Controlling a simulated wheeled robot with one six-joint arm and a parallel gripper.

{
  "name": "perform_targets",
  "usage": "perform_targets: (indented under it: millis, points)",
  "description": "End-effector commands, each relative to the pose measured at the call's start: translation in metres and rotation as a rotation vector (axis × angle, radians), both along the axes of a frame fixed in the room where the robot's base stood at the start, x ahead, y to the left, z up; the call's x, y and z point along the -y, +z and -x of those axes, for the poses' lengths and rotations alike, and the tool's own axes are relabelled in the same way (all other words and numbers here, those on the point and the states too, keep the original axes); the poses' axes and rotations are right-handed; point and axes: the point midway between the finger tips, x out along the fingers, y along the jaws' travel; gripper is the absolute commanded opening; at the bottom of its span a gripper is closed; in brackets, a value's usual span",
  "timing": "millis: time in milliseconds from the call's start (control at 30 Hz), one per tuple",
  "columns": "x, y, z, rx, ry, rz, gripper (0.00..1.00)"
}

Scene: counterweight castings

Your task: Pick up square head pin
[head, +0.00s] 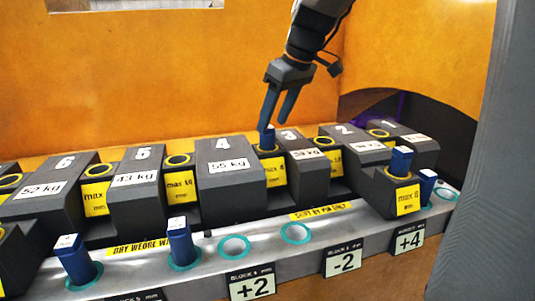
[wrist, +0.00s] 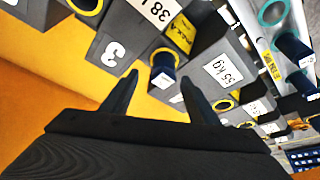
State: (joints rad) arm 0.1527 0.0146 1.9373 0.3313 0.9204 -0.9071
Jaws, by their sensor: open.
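A blue pin (head: 267,139) stands upright in a block slot between castings 4 and 3, behind a yellow max label. Its white-labelled head shows in the wrist view (wrist: 163,80) and looks square. My gripper (head: 274,122) is open and points down just above this pin. In the wrist view its two fingertips (wrist: 158,76) appear on either side of the pin's head; contact cannot be told. Other blue pins stand at the front left (head: 75,258), front middle (head: 182,243), in the right block (head: 400,162) and at the right end (head: 427,187). Their exact head shapes are hard to tell.
Dark castings, including 4 (head: 230,180) and 5 (head: 140,200), stand close on both sides in a row. The metal front ledge (head: 320,230) has empty teal rings (head: 296,233). An orange wall (head: 150,80) rises behind. A grey panel (head: 490,150) stands at right.

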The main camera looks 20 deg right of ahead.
Motion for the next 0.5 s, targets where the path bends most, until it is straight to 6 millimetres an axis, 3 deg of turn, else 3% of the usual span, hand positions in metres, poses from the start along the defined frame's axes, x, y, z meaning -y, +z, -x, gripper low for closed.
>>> perform_targets:
  millis: [300, 500]
  points:
    - [-0.015, -0.037, -0.010, -0.002, 0.002, 0.000, 0.54]
    - [-0.016, -0.043, -0.012, 0.000, 0.001, 0.000, 0.54]
